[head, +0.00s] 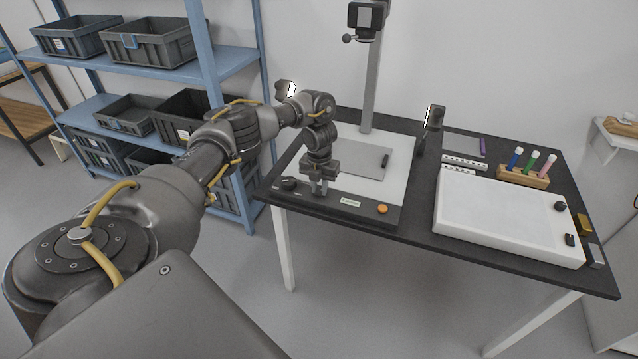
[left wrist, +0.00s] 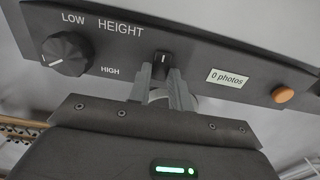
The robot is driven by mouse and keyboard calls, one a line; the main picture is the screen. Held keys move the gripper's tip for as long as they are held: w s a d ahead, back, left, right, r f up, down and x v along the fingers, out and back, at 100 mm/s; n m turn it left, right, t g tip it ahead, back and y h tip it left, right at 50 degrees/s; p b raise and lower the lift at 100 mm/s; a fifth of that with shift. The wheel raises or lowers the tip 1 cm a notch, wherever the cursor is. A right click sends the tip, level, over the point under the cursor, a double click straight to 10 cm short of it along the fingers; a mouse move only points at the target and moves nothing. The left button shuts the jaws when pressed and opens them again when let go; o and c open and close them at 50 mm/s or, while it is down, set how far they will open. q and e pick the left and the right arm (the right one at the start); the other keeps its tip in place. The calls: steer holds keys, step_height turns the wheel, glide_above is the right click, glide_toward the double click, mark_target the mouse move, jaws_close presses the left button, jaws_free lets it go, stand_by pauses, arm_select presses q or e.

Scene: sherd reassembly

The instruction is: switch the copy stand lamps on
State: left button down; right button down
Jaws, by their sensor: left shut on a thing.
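The copy stand has a dark front panel (head: 362,207) at the table's front edge. My left gripper (head: 319,190) points down at this panel. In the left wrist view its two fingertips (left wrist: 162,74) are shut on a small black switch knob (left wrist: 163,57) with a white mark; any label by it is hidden. One stand lamp (head: 435,116) is right of the column, and another (head: 286,89) shows partly behind my arm. Both show a white strip or face; I cannot tell whether they are lit. My right gripper is out of view.
The panel also carries a HEIGHT knob (left wrist: 66,54), a "0 photos" label (left wrist: 228,78) and an orange button (left wrist: 284,95). A white light box (head: 508,218) and a vial rack (head: 523,177) stand to the right. Blue shelving (head: 205,60) with grey crates stands left.

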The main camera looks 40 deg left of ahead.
mark_target(320, 192)
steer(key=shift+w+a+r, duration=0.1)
arm_select(q)
steer(key=c, duration=1.5)
jaws_free()
steer(key=shift+o, duration=1.1)
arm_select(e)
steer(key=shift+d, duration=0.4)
arm_select(q)
step_height(320, 192, up, 11)
steer(key=p, duration=0.3)
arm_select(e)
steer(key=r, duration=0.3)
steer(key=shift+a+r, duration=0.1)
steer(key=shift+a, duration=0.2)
arm_select(q)
steer(key=shift+f, duration=0.15)
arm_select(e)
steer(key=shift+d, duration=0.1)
